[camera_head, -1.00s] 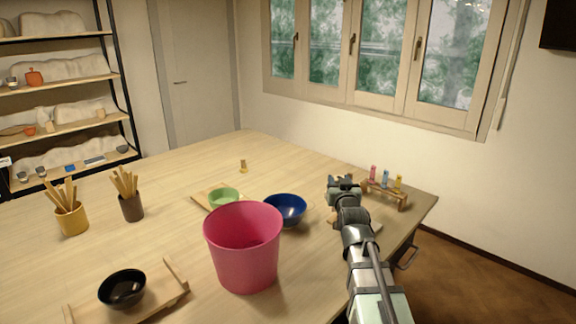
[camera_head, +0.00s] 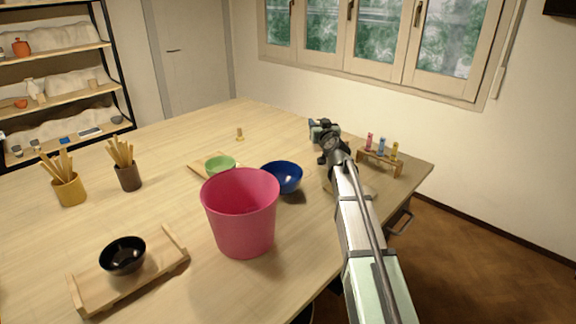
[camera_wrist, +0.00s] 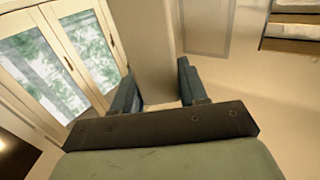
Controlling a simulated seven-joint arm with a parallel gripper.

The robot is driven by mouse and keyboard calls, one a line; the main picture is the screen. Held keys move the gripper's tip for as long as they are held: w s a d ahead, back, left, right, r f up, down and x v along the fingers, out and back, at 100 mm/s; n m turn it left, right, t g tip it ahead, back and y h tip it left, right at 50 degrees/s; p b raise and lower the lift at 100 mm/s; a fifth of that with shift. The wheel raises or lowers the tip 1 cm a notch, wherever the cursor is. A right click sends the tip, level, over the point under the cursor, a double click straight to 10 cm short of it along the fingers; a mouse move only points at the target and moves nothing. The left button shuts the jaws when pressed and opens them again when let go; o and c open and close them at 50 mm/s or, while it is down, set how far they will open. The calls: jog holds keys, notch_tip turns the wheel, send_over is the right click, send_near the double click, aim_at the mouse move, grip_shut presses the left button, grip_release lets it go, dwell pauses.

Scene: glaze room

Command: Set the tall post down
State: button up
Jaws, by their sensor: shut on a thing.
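My gripper (camera_head: 323,130) is over the far right part of the table, left of the small rack, in the head view. In the wrist view my gripper (camera_wrist: 157,82) has its two dark fingers on either side of a broad, plain beige form, which I take to be the tall post (camera_wrist: 150,45). It runs up out of the top of the picture. My gripper is shut on it. In the head view I cannot make out the post; its foot and any gap to the table are hidden.
Nearby are a wooden rack (camera_head: 380,161) with coloured vials, a blue bowl (camera_head: 283,178), a green bowl (camera_head: 220,165) and a tall pink bucket (camera_head: 242,215). A small yellowish piece (camera_head: 239,134) stands at the back. The table (camera_head: 200,127) is clear around it.

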jog(key=w+a+r+n+g+y, duration=0.25)
jog(key=a+n+g+y, duration=0.35)
jog(key=a+y, duration=0.45)
notch_tip(320, 180, down, 9)
jog(key=n+t, duration=0.1)
jog(key=shift+s, duration=0.45)
jog(key=shift+a+f+h, duration=0.1)
jog(key=shift+f+h, duration=0.1)
jog(key=shift+h, duration=0.05)
jog(key=o, duration=1.2)
jog(key=v, duration=0.7)
jog(key=shift+s, duration=0.25)
